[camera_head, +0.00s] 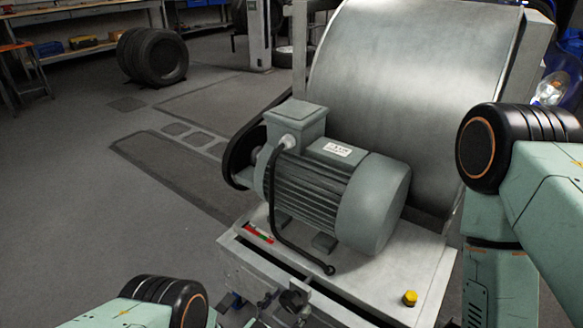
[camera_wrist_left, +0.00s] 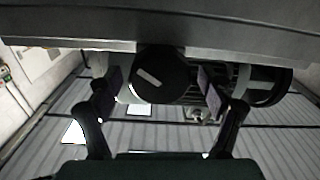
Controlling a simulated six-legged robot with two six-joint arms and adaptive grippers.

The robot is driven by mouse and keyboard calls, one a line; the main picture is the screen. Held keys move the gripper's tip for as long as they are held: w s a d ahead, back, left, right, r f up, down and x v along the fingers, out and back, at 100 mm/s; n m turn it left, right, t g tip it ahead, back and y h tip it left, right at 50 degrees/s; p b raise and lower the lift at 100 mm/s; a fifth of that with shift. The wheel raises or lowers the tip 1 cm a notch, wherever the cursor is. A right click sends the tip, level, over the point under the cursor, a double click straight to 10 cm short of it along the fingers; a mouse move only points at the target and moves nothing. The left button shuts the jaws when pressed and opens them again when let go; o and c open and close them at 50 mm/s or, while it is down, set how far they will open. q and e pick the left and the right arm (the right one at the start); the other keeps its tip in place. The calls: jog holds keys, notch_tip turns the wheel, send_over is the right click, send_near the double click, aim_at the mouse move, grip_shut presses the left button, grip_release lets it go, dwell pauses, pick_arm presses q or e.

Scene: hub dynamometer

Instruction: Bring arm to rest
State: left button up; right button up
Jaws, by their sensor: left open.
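My left gripper (camera_wrist_left: 158,88) is open in the left wrist view, one finger at each side of a round black knob (camera_wrist_left: 160,76). The knob has a white mark and sits under the edge of a grey plate. Gaps show between the fingers and the knob; how deep it sits between them I cannot tell. In the head view my left arm comes in at the bottom left, and its gripper is only partly visible, dark, at the front of the machine's base. My right arm stands bent at the right; its gripper is out of view.
A grey-green motor (camera_head: 335,195) with a black cable stands on the machine's base plate (camera_head: 385,275), before a large steel roller (camera_head: 410,75). A yellow cap (camera_head: 409,298) is at the plate's front right. Tyres (camera_head: 152,57) stand at the back left. The floor at left is clear.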

pick_arm(q)
jog(key=shift+n, duration=0.5)
jog(key=shift+s, duration=0.1)
